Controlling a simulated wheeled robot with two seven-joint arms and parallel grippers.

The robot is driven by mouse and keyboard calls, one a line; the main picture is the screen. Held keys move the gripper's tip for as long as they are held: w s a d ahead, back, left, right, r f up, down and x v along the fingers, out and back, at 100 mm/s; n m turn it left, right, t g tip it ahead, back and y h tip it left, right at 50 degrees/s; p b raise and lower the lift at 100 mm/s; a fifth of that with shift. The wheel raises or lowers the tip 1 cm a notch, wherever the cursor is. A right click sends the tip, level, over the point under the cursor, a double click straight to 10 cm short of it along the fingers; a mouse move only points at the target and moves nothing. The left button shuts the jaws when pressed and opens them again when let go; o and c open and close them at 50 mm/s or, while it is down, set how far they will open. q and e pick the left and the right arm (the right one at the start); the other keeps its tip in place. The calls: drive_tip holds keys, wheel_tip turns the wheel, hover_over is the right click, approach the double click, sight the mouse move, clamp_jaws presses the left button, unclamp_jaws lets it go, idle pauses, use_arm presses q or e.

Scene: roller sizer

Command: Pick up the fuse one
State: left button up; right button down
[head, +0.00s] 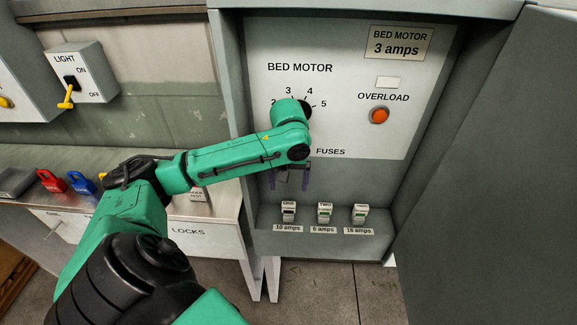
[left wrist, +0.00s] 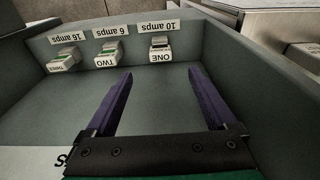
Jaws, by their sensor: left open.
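Fuse one (head: 288,211) is a small white block with a dark face, labelled ONE, above a "10 amps" label at the left of a row of three fuses in the cabinet. It also shows in the left wrist view (left wrist: 161,48), upside down, ahead of the fingertips. My left gripper (head: 290,183) is above fuse one, pointing down, open and empty. In the left wrist view its two purple fingers (left wrist: 160,75) are spread apart, with fuse one roughly in line with the gap and not touched. My right gripper does not show.
Fuse two (head: 325,213) and fuse three (head: 360,214) stand to the right on the same ledge. The cabinet's left wall (head: 236,140) is close to my arm. The open grey door (head: 490,170) stands at the right. Red (head: 51,181) and blue (head: 82,183) locks lie on the left bench.

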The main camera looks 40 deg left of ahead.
sight(289, 202)
use_arm(q)
drive_tip(key=f, duration=0.4)
drive_tip(key=w+a+f+p, duration=0.1)
drive_tip(key=f, duration=0.8)
drive_tip(key=shift+w+a+f+p, duration=0.1)
drive_tip(key=shift+w+a+p, duration=0.05)
drive_tip(key=shift+w+p, duration=0.2)
drive_tip(key=shift+s, duration=0.1)
drive_tip(key=c, duration=1.4)
drive_tip(key=shift+r, duration=0.5)
wheel_tip(289, 202, up, 2)
drive_tip(key=shift+r+b, duration=0.1)
drive_tip(key=shift+b, duration=0.35)
drive_tip(key=s+d, duration=0.3)
drive_tip(key=s, duration=0.1)
drive_tip(key=s+d, duration=0.4)
drive_tip(key=s, duration=0.1)
drive_tip(key=s+d, duration=0.4)
drive_tip(key=s, duration=0.1)
drive_tip(key=shift+s+r, duration=0.2)
drive_tip(key=shift+w, duration=0.1)
